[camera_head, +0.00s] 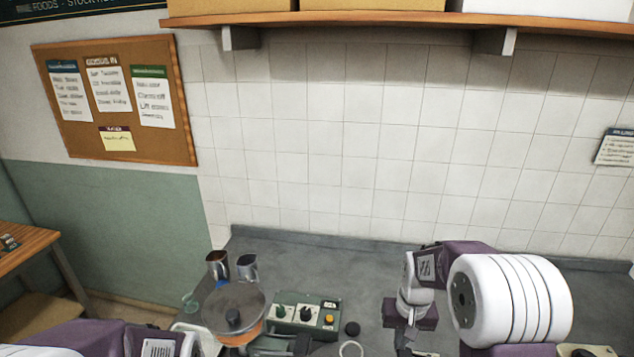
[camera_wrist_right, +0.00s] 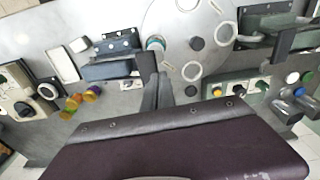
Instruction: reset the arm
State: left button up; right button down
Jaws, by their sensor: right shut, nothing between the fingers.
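My right arm comes in from the right in the head view, with its white and purple wrist above the grey counter. My right gripper (camera_head: 408,342) points down near the bottom edge, partly cut off. In the right wrist view its two dark fingers (camera_wrist_right: 157,88) are together, with nothing between them. Parts of my left arm show at the bottom left of the head view, but its gripper does not show.
The counter (camera_head: 370,280) holds two metal cups (camera_head: 217,264), a lidded round pot (camera_head: 235,300) and a green control box (camera_head: 305,315). A shelf (camera_head: 400,20) hangs above; the counter's middle back is clear.

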pick_arm(q)
notch_tip(320, 180, down, 13)
jog(key=b, duration=0.8)
jog(key=shift+r+b, duration=0.2)
jog(key=shift+b, duration=0.1)
pick_arm(e)
jog(key=s+a+f+n, duration=0.1)
jog(key=s+a+f, duration=0.4)
jog(key=s+f, duration=0.8)
jog(key=shift+n, duration=0.4)
jog(key=shift+s+a, duration=0.1)
